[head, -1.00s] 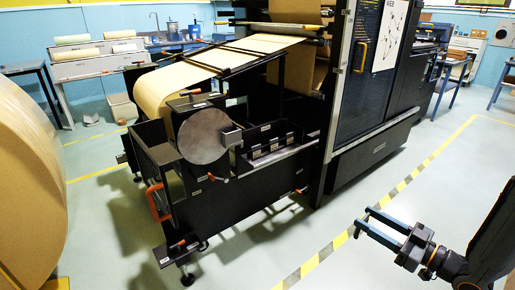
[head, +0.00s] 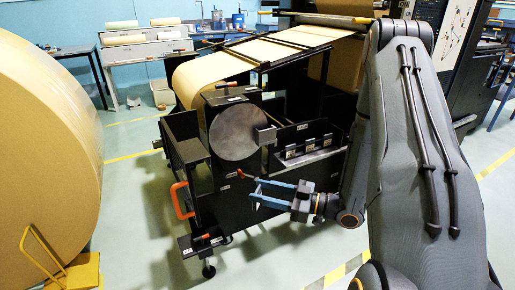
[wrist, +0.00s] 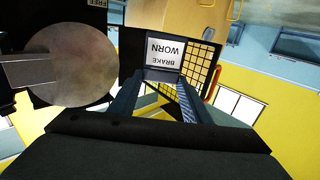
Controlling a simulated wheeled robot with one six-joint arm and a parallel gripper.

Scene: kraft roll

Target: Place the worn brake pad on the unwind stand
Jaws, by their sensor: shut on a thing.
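My gripper (head: 254,192) is in front of the unwind stand (head: 232,208), its blue fingers pointing left. In the head view the pad is too small and dark to make out. The stand is a black frame with a grey disc (head: 236,132) and a small grey block at the disc's right edge. The disc also shows at the left of the wrist view (wrist: 75,65).
A shelf with several small labelled slots (head: 305,148) is right of the disc. An orange handle (head: 181,200) sticks out at the stand's left. A large kraft roll (head: 45,130) stands far left, with a yellow chock (head: 70,272). Open floor lies before the stand.

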